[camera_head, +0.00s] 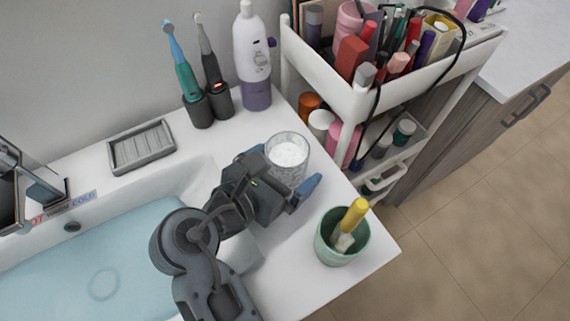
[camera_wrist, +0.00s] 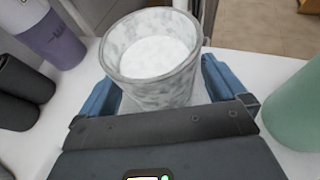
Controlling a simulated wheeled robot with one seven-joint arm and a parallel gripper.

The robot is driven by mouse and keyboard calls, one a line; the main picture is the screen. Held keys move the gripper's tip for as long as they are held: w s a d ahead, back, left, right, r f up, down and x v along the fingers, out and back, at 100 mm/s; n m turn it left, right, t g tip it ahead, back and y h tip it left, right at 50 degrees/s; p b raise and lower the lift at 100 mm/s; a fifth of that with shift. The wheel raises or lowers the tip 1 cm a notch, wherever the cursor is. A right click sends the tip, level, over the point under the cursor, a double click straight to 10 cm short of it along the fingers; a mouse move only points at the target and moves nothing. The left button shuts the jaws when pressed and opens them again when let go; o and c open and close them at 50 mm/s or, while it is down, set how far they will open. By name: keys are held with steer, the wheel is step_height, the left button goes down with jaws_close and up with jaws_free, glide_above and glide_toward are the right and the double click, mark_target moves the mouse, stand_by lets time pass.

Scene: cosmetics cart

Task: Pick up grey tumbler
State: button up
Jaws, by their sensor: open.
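The grey tumbler (camera_head: 288,154) is a translucent, speckled grey cup with white contents. It stands upright on the white counter beside the sink. In the wrist view the tumbler (camera_wrist: 152,62) is straight ahead, between my two blue fingers. My gripper (camera_head: 283,178) is open, with one finger on each side of the tumbler; it also shows in the wrist view (camera_wrist: 165,85). The tumbler's lower part is partly hidden by my gripper in the head view. I cannot tell whether the fingers touch it.
A green cup (camera_head: 342,245) with a yellow-handled brush stands near the counter's front corner. Two electric toothbrushes (camera_head: 199,108) and a white and purple bottle (camera_head: 252,60) stand behind. A soap dish (camera_head: 141,147) lies left. A loaded white cart (camera_head: 335,92) stands close at right. The sink (camera_head: 100,270) holds water.

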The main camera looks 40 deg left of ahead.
steer(key=shift+s+d, duration=0.3)
steer(key=shift+c, duration=0.9)
steer(key=shift+w+a, duration=0.1)
steer(key=shift+w, duration=0.25)
steer(key=c, duration=1)
steer(key=shift+c, duration=0.3)
steer(key=shift+r, duration=0.25)
